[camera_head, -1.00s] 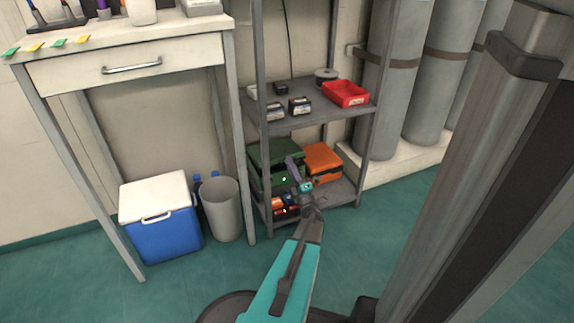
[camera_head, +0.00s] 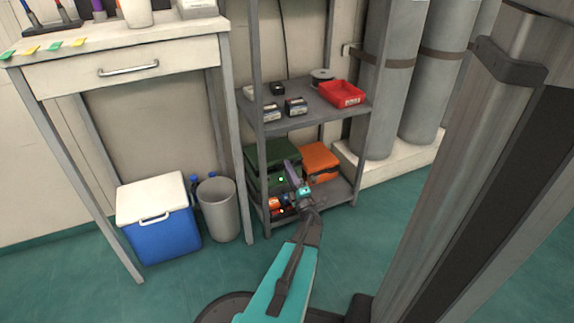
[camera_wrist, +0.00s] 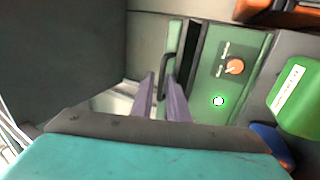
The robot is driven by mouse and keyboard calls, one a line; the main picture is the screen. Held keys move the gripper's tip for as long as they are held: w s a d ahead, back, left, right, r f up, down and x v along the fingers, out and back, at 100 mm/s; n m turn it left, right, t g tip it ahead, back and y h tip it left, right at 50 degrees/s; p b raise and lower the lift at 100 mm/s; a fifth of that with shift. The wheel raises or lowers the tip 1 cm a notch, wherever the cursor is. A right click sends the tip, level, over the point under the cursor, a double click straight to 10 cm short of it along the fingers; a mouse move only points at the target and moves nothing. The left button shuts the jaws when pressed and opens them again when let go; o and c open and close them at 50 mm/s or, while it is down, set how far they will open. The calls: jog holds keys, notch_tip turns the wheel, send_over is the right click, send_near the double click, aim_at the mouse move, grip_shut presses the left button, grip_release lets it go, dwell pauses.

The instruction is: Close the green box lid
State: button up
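The green box (camera_head: 262,160) sits on the bottom shelf of the grey rack. In the wrist view its front panel (camera_wrist: 245,52) has an orange knob and a lit round spot. The green lid edge (camera_wrist: 175,36) carries a black handle (camera_wrist: 164,72); a dark gap separates this edge from the front panel, so the lid appears ajar. My gripper (camera_head: 290,168) is in front of the box. In the wrist view my gripper (camera_wrist: 160,78) has its two purple fingers apart, one on each side of the handle; contact is unclear.
An orange case (camera_head: 320,160) stands right of the green box. Small orange and blue items (camera_head: 280,206) lie before it. The shelf above holds a red bin (camera_head: 342,95) and small boxes. A rack post is close left; a bin (camera_head: 218,208) and cooler (camera_head: 160,228) stand further left.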

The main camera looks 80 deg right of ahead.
jog(key=p+v, duration=0.4)
jog(key=v, duration=0.8)
jog(key=shift+s+a, duration=0.2)
jog(key=shift+r, duration=0.15)
jog(key=shift+c, duration=0.3)
